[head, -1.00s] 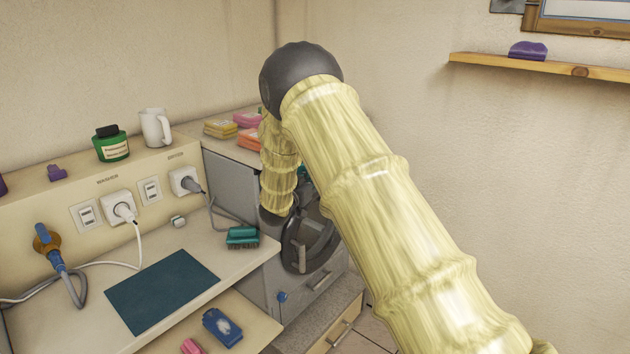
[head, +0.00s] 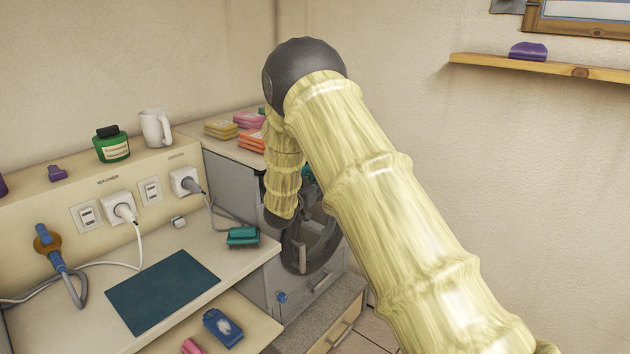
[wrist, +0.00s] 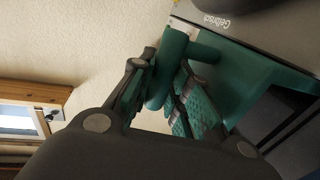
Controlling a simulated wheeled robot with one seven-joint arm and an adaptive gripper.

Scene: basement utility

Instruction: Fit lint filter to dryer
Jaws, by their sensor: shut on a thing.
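In the wrist view, the lint filter appears as a green piece with a rounded handle (wrist: 171,55) and a broad flat part to its right. My gripper (wrist: 160,90) is shut on the handle, one padded finger on each side. The flat part lies close along the dryer (wrist: 290,35), below its labelled edge; I cannot tell whether it is seated or only in front. In the head view, the grey dryer (head: 233,182) with its round dark door (head: 308,250) stands beyond the counter. My arm hides the gripper and most of the filter there; only a sliver of green shows.
A counter (head: 95,325) holds a dark teal mat (head: 163,292) and a teal brush (head: 243,236). A green jar (head: 112,146) and white mug (head: 156,128) stand on the ledge above plugged sockets. Colored stacks (head: 250,122) lie on the dryer top. A wall shelf (head: 560,69) is at right.

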